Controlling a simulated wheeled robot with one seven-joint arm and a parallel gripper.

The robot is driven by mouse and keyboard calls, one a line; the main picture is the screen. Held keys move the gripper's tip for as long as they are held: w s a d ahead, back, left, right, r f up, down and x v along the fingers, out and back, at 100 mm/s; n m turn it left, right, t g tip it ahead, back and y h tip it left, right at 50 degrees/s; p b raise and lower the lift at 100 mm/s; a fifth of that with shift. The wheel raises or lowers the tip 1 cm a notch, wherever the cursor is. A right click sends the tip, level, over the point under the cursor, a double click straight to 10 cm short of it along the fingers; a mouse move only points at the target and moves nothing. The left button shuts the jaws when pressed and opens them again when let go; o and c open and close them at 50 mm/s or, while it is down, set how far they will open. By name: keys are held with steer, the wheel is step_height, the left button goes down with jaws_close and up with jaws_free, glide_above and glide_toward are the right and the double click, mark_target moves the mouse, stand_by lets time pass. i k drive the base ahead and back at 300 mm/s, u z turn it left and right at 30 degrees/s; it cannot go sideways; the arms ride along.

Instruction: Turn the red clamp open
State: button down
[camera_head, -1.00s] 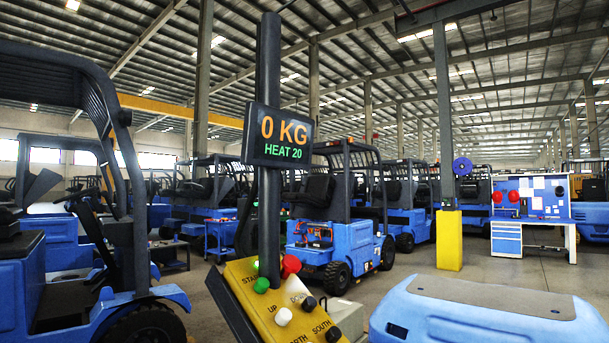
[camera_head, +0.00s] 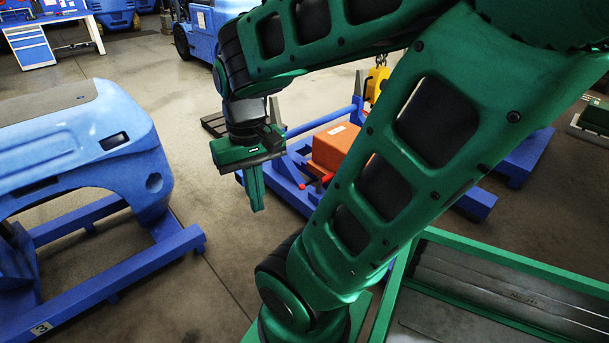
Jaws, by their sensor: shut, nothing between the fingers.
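The red clamp (camera_head: 326,179) is a small red handle low on the front of a blue stand (camera_head: 285,176), beside an orange block (camera_head: 335,143). My gripper (camera_head: 257,209) is green and points down, with its fingers shut and empty. In the picture it is to the left of the red clamp and apart from it. A small red knob (camera_head: 303,186) shows just left of the clamp. My own arm hides the right part of the block and some of the stand.
A yellow hook block (camera_head: 377,82) hangs on a chain behind the block. A blue counterweight (camera_head: 80,145) rests on a blue frame (camera_head: 130,266) at left. A green-edged bin (camera_head: 500,262) is at lower right. Bare floor (camera_head: 200,238) lies between the left frame and my gripper.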

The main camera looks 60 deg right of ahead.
mark_target(320, 180)
steer(key=z, duration=1.95)
steer(key=k, duration=0.6)
steer(key=u, duration=0.35)
steer(key=i, duration=1.3)
steer(key=z, duration=0.3)
